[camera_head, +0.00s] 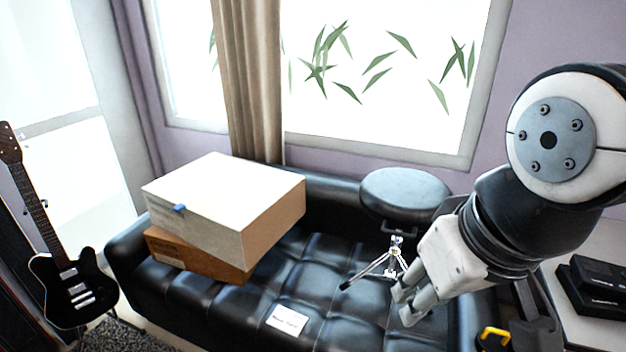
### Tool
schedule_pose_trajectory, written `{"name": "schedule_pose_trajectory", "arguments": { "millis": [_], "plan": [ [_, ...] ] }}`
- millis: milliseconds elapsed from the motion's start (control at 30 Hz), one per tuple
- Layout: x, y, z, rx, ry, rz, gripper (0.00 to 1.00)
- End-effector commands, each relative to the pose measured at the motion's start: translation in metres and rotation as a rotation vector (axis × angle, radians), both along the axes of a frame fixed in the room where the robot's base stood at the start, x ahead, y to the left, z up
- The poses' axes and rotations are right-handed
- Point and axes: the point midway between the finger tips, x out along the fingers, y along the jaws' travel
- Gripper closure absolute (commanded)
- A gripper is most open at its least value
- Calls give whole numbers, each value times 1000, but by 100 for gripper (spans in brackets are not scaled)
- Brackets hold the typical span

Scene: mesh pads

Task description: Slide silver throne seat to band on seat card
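The silver throne (392,258) stands on the black sofa seat, right of the middle. It has a round black padded seat (404,188) on top and thin silver tripod legs below. The white seat card (287,320) lies flat on the sofa cushion, to the left of and nearer than the throne; its print is too small to read. My gripper (403,303) comes in from the right, just in front of and right of the throne's legs. Its two fingers look apart with nothing between them. I cannot tell whether a finger touches a leg.
The black tufted sofa (240,312) fills the lower middle. A white box (225,205) sits on a brown box (190,258) at the sofa's left. Bare cushion lies between throne and card. A guitar (75,290) stands at far left; dark boxes (598,285) lie at right.

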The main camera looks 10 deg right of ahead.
Motion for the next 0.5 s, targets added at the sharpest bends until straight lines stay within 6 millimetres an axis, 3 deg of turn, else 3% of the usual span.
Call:
{"name": "schedule_pose_trajectory", "arguments": {
  "millis": [133,233,500],
  "plan": [
    [2,-2,-1,-3,14,-3,67],
    [15,-8,-5,-16,55,-12,67],
    [74,-35,-33,-117,222,-63,67]
  ]
}}
